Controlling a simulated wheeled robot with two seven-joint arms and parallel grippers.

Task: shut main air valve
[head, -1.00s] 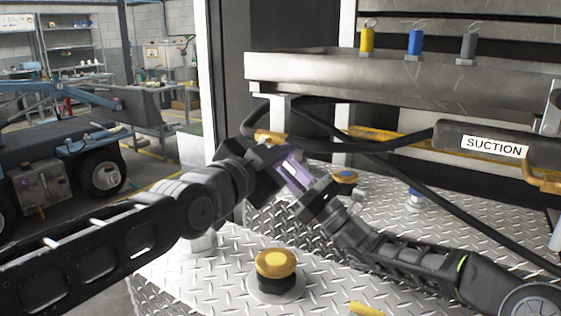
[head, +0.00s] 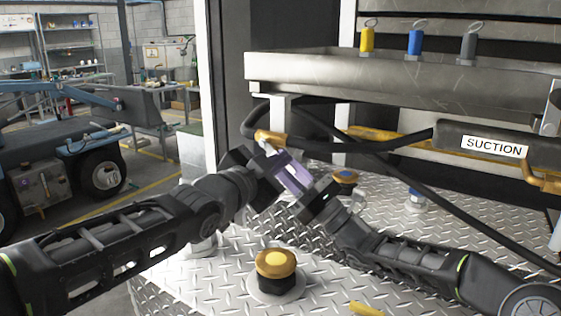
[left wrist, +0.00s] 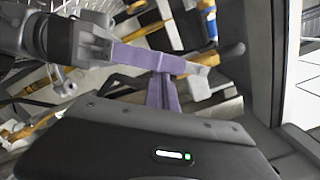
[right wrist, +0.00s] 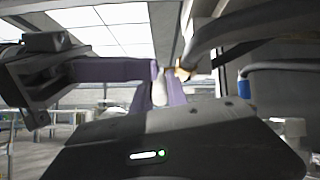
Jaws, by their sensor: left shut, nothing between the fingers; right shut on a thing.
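My left gripper (head: 281,164) and right gripper (head: 293,178) meet closely in the middle of the head view, their purple fingers overlapping. The left gripper (left wrist: 163,92) is shut and empty in its wrist view, with the other gripper's finger crossing beside it. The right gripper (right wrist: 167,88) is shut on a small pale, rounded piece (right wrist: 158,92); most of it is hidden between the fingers. A yellow fitting (head: 270,137) with a silvery part sits just behind the grippers, by a black hose. I cannot tell for sure which part is the main air valve.
A yellow-topped round knob (head: 275,264) stands on the diamond-plate deck (head: 215,270) in front. Black hoses (head: 400,144) run behind the grippers towards the "SUCTION" label (head: 494,147). A metal tray (head: 400,90) overhangs at the back.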

